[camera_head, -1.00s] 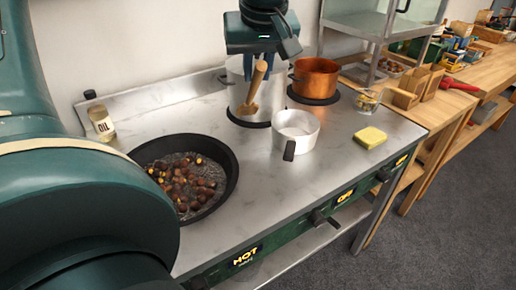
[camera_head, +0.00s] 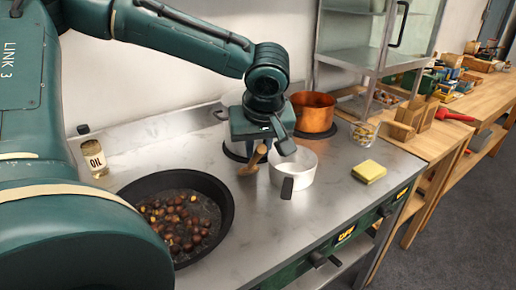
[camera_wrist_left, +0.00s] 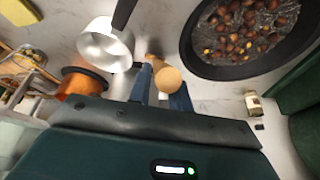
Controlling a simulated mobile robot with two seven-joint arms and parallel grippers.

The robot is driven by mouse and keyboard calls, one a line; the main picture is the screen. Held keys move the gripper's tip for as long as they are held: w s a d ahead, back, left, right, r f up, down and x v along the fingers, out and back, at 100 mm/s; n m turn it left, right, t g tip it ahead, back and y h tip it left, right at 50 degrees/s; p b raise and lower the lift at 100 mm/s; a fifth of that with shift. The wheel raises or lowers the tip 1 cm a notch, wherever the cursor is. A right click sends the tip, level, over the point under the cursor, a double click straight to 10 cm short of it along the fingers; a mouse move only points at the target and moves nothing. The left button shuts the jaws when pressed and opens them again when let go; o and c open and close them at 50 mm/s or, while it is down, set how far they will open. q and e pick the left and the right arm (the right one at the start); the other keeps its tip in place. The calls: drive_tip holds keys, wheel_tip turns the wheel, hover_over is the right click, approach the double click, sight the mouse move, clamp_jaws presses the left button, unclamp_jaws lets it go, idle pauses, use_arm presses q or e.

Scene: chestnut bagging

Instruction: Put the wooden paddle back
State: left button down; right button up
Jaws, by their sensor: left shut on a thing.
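The wooden paddle (camera_head: 252,160) is in my left gripper (camera_head: 268,142), just left of the small pale saucepan (camera_head: 300,174) in the head view. Its light wooden lower end hangs low over the steel worktop; I cannot tell whether it touches. In the left wrist view, the paddle's rounded end (camera_wrist_left: 166,80) shows between the two blue fingers of my left gripper (camera_wrist_left: 162,92), which is shut on it. The gripper body hides part of the handle and much of the tall steel pot (camera_head: 232,98) behind. My right gripper is not in view.
A black pan (camera_head: 222,190) of chestnuts stands left of the paddle. A copper pot (camera_head: 313,112) stands behind the saucepan. A yellow sponge (camera_head: 369,171) lies right. The worktop between sponge and front edge is clear.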

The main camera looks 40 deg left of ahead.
use_arm(q)
drive_tip(key=c, duration=1.3)
unclamp_jaws()
drive_tip(key=shift+f, duration=0.15)
drive_tip(key=v, duration=1.2)
drive_tip(key=shift+p, duration=0.4)
